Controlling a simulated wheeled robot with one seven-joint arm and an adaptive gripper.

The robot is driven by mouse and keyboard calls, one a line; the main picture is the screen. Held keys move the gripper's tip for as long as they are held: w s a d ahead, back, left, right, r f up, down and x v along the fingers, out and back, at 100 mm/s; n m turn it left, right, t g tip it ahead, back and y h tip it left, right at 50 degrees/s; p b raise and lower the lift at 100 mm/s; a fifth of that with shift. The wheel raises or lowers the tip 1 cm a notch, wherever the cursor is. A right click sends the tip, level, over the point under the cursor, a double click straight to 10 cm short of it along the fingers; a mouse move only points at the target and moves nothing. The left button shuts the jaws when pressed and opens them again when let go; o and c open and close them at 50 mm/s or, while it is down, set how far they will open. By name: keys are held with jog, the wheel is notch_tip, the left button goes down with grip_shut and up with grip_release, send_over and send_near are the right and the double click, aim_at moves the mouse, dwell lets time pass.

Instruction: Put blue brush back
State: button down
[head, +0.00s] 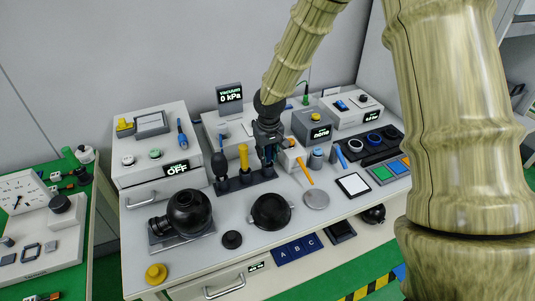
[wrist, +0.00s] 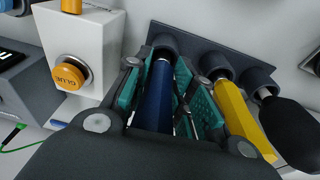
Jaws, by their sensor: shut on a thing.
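My gripper (wrist: 160,100) is shut on the dark blue handle of the blue brush (wrist: 156,102). In the head view my gripper (head: 268,152) points down over the right end of the black holder rack (head: 232,184). The rack also shows in the wrist view (wrist: 196,44) with three round cups. The brush's far end lines up with the end cup (wrist: 168,43); I cannot tell how deep it sits in it. A yellow-handled tool (wrist: 238,115) stands in the middle cup, and a black bulb-shaped tool (wrist: 290,125) in the other end cup.
A white glue dispenser (wrist: 80,40) with an orange button stands close beside my gripper. An orange stick (head: 304,172) lies right of it. A black bowl (head: 271,211) and a round black flask (head: 189,211) stand in front. Some bare bench lies between them and the rack.

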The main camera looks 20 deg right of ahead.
jog(key=c, duration=1.2)
grip_release()
jog(key=shift+f, duration=0.1)
notch_tip(320, 180, up, 12)
jog(key=s+b, duration=0.1)
jog(key=s, duration=0.1)
jog(key=shift+a, duration=0.25)
